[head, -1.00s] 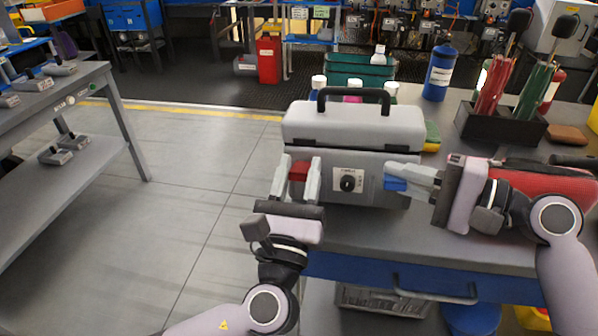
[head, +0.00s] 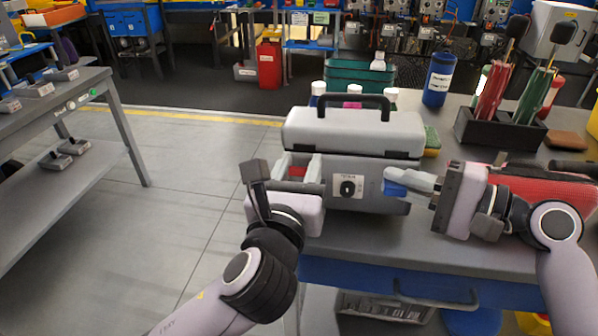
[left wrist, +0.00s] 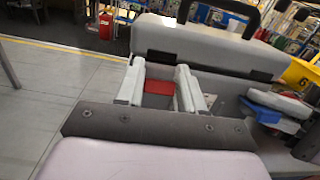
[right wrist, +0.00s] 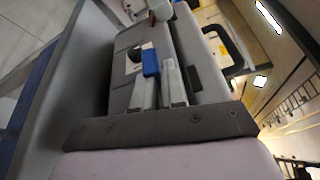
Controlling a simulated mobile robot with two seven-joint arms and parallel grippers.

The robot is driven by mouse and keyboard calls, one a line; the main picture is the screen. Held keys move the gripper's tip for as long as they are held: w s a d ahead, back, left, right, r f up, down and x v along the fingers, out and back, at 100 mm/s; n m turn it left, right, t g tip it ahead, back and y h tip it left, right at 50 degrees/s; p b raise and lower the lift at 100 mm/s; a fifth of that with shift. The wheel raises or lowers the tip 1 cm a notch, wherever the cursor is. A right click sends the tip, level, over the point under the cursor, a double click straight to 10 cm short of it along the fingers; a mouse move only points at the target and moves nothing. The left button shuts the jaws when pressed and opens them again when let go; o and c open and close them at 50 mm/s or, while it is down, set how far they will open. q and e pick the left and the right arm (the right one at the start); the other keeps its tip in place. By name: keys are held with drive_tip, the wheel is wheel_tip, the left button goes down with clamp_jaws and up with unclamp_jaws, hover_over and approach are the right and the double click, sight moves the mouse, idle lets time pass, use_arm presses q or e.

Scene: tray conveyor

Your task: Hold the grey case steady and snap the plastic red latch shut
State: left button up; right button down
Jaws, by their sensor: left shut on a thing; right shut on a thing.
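The grey case (head: 352,130) stands upright on the bench, its black handle (head: 353,99) on top. Its lid looks down, with a dark seam along the front. The red latch (head: 297,171) is at the front left, mostly hidden between the fingers of my left gripper (head: 298,164). It shows red between those fingers in the left wrist view (left wrist: 158,87). My left gripper is shut on it. My right gripper (head: 402,179) is shut on a blue part (head: 394,188) at the case's front right; the blue part also shows in the right wrist view (right wrist: 150,62).
A black knob (head: 347,188) on a white plate sits between the grippers. Bottles and a green bin (head: 352,75) stand behind the case. A blue bottle (head: 439,78) and a dark holder (head: 490,132) stand at right. The floor at left is open.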

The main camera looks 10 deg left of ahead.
use_arm(q)
drive_tip(key=shift+w+a+r+g, duration=0.1)
drive_tip(key=shift+w+r+g, duration=0.15)
drive_tip(key=shift+g, duration=0.45)
drive_tip(key=o, duration=1)
drive_tip(key=shift+s, duration=0.1)
drive_tip(key=shift+s+r, duration=0.2)
drive_tip(key=shift+s, duration=1.05)
drive_tip(key=shift+s+r, duration=0.15)
drive_tip(key=shift+s, duration=1.05)
drive_tip(key=shift+s+r, duration=0.2)
drive_tip(key=shift+s, duration=1.05)
